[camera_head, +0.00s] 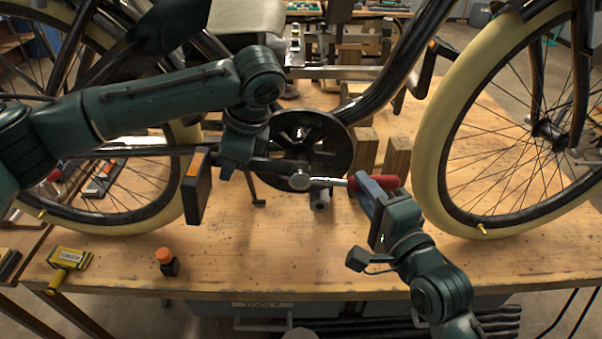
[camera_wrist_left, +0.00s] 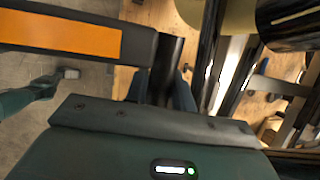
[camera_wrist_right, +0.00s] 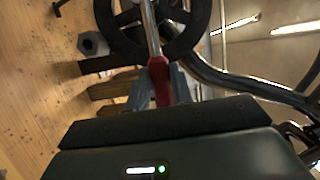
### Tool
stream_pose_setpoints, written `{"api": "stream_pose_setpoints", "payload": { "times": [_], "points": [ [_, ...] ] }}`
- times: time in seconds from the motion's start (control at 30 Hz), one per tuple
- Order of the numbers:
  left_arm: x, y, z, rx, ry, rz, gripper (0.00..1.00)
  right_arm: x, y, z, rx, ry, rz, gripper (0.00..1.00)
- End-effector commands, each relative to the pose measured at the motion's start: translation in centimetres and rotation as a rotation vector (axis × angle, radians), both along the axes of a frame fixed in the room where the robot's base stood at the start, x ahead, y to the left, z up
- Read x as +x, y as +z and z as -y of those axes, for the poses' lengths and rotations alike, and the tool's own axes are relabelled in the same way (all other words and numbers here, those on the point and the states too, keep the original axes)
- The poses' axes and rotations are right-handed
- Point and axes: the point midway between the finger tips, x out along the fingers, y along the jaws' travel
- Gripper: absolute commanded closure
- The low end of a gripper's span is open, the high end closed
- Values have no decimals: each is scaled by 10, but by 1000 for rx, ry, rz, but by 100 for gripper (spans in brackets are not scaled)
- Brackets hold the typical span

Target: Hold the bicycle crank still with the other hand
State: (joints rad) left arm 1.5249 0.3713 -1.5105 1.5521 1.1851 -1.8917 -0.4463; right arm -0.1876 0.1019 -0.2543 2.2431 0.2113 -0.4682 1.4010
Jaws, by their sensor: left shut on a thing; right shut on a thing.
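The dark bicycle crank (camera_head: 262,165) runs left from the centre of the black chainring (camera_head: 325,135) to a pedal (camera_head: 196,190) with an orange reflector. My left gripper (camera_head: 230,168) is shut on the crank near the pedal end. In the left wrist view the crank (camera_wrist_left: 167,60) passes between the fingers, beside the pedal (camera_wrist_left: 60,35). My right gripper (camera_head: 366,185) is shut on the red handle (camera_head: 384,181) of a ratchet wrench, also seen in the right wrist view (camera_wrist_right: 159,75). The wrench head (camera_head: 299,181) is at the crank's centre, partly hiding the joint.
Cream-tyred wheels stand left and right (camera_head: 432,130). Wooden blocks (camera_head: 397,157) stand behind the wrench on the wooden bench (camera_head: 290,265). The front middle of the bench is clear.

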Motion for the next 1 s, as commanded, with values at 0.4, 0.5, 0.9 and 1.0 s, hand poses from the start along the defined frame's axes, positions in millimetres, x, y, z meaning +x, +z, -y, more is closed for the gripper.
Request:
{"api": "stream_pose_setpoints", "payload": {
  "times": [0.4,0.5,0.9,1.0],
  "points": [
    [0,1,0,-1,0,2,100,0,1,0,1,0,3,100],
    [0,1,0,-1,0,2,100,0,2,0,-2,0,3,100],
    [0,1,0,-1,1,3,100,0,17,-2,-131,1,5,100],
    [0,1,0,-1,1,3,100,0,19,-2,-157,0,3,100]
  ]
}}
